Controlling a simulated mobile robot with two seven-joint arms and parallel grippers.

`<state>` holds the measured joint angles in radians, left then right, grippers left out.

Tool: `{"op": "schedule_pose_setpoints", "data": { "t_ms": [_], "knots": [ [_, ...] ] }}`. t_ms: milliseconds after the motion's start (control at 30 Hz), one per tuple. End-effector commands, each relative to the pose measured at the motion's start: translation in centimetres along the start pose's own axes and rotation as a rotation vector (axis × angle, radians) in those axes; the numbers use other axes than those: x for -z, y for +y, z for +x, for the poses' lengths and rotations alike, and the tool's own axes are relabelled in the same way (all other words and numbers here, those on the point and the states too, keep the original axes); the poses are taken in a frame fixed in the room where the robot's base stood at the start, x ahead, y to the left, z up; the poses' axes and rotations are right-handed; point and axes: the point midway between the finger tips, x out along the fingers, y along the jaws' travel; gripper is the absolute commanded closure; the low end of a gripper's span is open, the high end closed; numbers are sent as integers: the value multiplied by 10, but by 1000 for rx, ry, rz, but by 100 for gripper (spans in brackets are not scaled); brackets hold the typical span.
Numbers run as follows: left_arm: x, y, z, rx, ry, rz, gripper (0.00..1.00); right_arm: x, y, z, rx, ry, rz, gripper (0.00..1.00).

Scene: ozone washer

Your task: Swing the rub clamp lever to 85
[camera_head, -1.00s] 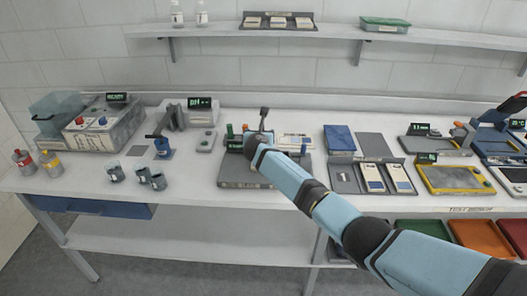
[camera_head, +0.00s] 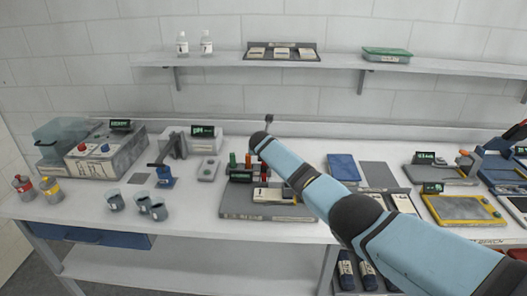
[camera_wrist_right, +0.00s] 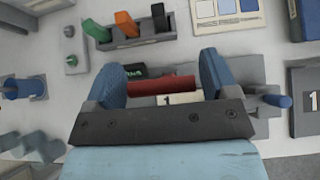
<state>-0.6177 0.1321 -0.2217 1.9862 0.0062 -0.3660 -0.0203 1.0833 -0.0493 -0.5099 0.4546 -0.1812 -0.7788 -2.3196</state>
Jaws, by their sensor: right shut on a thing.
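The rub tester is a grey block (camera_head: 240,209) on the bench, left of centre in the head view, with a small dark display (camera_head: 240,177). A red bar (camera_wrist_right: 160,85), seemingly the clamp lever's handle, lies crosswise between the blue fingers of my right gripper (camera_wrist_right: 161,72) in the wrist view. The gripper is shut on it. A red upright part (camera_head: 263,172) shows by the block in the head view, just below my wrist. My right arm hides part of the block, and the lever's pivot and angle cannot be read. My left gripper is not in view.
A rack with green, orange and black handles (camera_wrist_right: 125,24) stands close beyond the fingers in the wrist view. A blue peg (camera_wrist_right: 277,101) is at the right. Grey cups (camera_head: 157,210) stand left of the block. A blue pad (camera_head: 343,168) lies right of it.

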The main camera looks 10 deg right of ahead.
Motion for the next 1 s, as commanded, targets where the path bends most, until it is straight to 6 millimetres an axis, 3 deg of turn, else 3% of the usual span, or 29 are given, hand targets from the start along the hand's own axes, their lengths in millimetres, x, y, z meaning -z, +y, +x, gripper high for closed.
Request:
{"op": "schedule_pose_setpoints", "data": {
  "t_ms": [267, 300, 400, 767, 1000],
  "knots": [
    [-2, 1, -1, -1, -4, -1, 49, 0, -1, 0, 1, -2, -2, 63],
    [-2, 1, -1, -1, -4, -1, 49, 0, -1, 0, 1, -2, -2, 18],
    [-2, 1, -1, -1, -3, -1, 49, 0, -1, 0, 1, -1, -2, 0],
    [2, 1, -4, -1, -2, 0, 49, -1, 0, -6, 1, -2, 0, 0],
    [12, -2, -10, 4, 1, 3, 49, 0, -1, -32, -1, -2, -2, 0]
  ]
}}
